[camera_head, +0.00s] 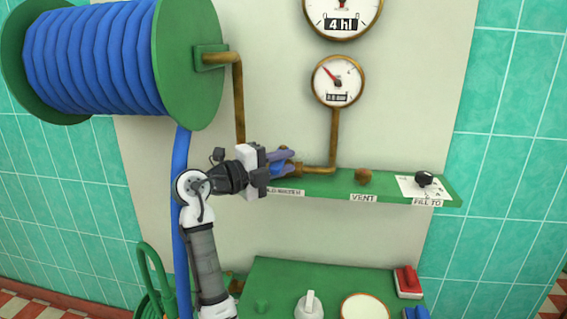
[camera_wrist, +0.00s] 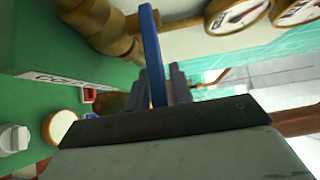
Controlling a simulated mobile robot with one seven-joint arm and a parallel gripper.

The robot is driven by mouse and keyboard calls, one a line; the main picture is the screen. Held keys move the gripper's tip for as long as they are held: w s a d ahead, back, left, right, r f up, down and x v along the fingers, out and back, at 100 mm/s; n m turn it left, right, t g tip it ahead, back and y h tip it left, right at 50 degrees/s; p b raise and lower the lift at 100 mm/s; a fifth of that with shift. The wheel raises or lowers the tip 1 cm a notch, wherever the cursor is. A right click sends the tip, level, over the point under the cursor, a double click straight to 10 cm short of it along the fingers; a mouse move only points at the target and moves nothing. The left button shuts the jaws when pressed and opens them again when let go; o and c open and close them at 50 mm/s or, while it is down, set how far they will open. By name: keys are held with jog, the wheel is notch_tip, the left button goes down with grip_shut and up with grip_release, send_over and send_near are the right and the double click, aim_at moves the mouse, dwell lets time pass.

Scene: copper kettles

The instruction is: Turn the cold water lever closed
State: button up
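The blue cold water lever (camera_wrist: 152,50) stands out from a brass valve (camera_wrist: 108,28) in the wrist view. In the head view the lever (camera_head: 281,170) is partly hidden by my gripper (camera_head: 280,160), at the left of the green shelf. My gripper's grey fingers (camera_wrist: 163,88) lie close on either side of the lever's lower part in the wrist view. Whether they press on it is not clear. The cold water label (camera_head: 285,192) is partly covered by my gripper.
A brass vent knob (camera_head: 363,177) and a black fill knob (camera_head: 424,179) sit right along the green shelf (camera_head: 400,193). Two round gauges (camera_head: 338,81) are on the wall above. A blue hose reel (camera_head: 95,45) is at upper left. A green panel (camera_head: 275,275) lies below.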

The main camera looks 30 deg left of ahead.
jog(key=b+v, duration=0.2)
jog(key=v, duration=1.1)
jog(key=shift+s+a, duration=0.15)
jog(key=shift+s, duration=0.1)
